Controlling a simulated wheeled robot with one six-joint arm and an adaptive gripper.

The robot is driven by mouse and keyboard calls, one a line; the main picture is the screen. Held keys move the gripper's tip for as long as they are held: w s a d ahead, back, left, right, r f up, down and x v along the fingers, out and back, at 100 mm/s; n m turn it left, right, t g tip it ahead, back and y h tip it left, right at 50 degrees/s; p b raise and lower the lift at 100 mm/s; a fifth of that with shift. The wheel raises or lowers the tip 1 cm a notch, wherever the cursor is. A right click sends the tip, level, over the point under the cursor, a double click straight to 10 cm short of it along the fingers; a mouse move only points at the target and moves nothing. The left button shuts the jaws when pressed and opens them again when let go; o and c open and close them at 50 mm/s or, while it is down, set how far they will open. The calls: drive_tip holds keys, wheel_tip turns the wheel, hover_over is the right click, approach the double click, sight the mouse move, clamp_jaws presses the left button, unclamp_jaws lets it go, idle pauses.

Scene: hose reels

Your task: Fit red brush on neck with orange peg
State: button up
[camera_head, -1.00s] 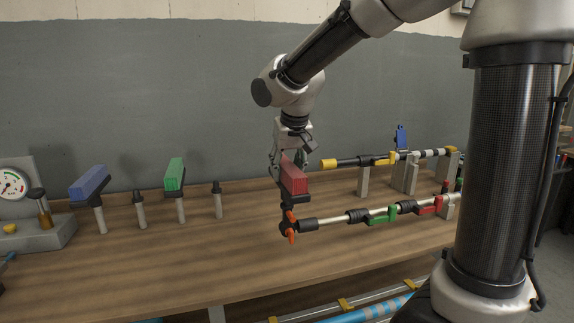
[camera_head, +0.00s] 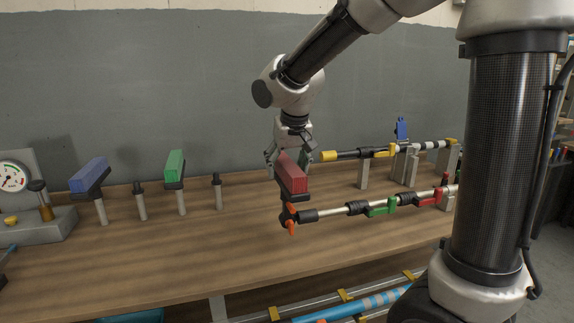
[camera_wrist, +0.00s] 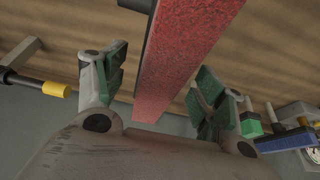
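The red brush (camera_head: 293,175) sits on the neck with the orange peg (camera_head: 291,228), at the left end of the lower pole (camera_head: 335,212). The brush looks tilted in the head view, and its dark base meets the top of the neck. My gripper (camera_head: 289,165) is open around the brush. In the wrist view the red brush (camera_wrist: 185,60) lies between the green finger pads (camera_wrist: 160,85), with a visible gap on each side. The exact joint of brush and neck is hidden in the wrist view.
Blue (camera_head: 89,175) and green (camera_head: 174,166) brushes stand on posts at the left, near bare posts (camera_head: 217,192) and a gauge stand (camera_head: 35,225). A second pole with a yellow tip (camera_head: 328,156) lies behind. The front table (camera_head: 160,265) is clear.

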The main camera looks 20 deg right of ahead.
sight(299, 173)
drive_tip(key=v, duration=1.2)
idle(0.3)
drive_tip(key=s+f, duration=0.1)
drive_tip(key=s+f+n, duration=0.1)
drive_tip(key=f+n+g, duration=0.1)
drive_tip(key=shift+s+d+f, duration=0.3)
drive_tip(key=shift+s, duration=0.1)
drive_tip(key=s+d+f+m, duration=0.1)
drive_tip(key=s+d+f, duration=0.2)
drive_tip(key=s+d, duration=0.4)
drive_tip(key=s+d+f+m, duration=0.1)
drive_tip(key=s+d+f, duration=0.1)
drive_tip(key=s+d, duration=0.5)
drive_tip(key=s, duration=0.5)
drive_tip(key=shift+f+t, duration=0.4)
drive_tip(key=shift+d, duration=0.1)
